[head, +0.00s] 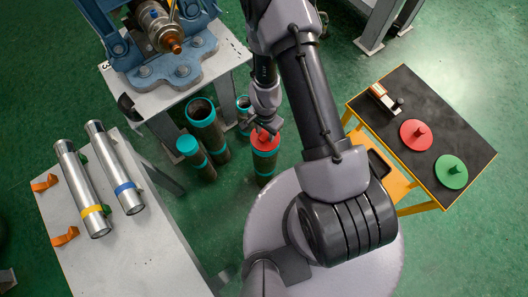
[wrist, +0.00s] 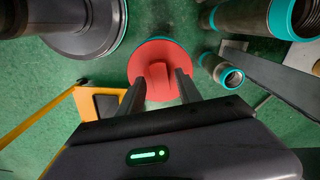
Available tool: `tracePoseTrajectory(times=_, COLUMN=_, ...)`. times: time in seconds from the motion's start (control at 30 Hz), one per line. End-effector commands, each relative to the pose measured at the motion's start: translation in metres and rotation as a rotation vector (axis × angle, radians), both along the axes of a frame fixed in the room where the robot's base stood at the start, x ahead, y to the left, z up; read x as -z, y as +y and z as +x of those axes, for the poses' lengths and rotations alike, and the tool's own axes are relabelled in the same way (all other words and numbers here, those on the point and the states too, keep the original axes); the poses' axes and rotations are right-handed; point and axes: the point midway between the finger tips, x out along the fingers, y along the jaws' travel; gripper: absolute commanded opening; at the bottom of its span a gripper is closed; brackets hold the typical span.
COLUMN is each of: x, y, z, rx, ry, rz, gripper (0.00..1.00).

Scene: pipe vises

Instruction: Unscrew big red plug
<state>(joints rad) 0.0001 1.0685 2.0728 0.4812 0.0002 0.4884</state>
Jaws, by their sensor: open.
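A red plug (head: 265,141) sits on top of an upright dark pipe (head: 264,165) with a teal band, standing on the floor just left of my arm. In the wrist view the red plug (wrist: 160,53) is a round disc with a raised grip in its middle. My gripper (head: 263,130) is above this plug, pointing down. In the wrist view my open gripper (wrist: 160,82) has one finger on each side of the raised grip. I cannot tell whether the fingers touch it. The pipe under the plug is hidden in the wrist view.
Several teal-banded pipes (head: 205,130) stand close to the left. A blue vise (head: 160,30) is on a bench behind. Metal cylinders (head: 115,170) lie on the left table. Another red plug (head: 416,134) and a green plug (head: 451,172) rest on the right cart.

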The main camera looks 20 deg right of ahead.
Motion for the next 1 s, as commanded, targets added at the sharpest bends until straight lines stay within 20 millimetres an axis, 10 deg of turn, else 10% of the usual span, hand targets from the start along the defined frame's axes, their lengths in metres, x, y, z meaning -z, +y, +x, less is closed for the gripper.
tracePoseTrajectory(times=0.27, x=0.0, y=0.0, z=0.0, rx=0.0, ry=0.0, rz=0.0, gripper=0.02)
tracePoseTrajectory(times=0.43, x=-0.0001, y=0.0, z=-0.0001, rx=-0.034, ry=0.0, rz=0.0, gripper=0.0)
tracePoseTrajectory(times=0.7, x=-0.002, y=0.0001, z=-0.0003, rx=-1.12, ry=0.0, rz=0.0, gripper=0.0)
tracePoseTrajectory(times=1.0, x=-0.0011, y=0.0, z=-0.0001, rx=-1.257, ry=0.0, rz=0.0, gripper=0.0)
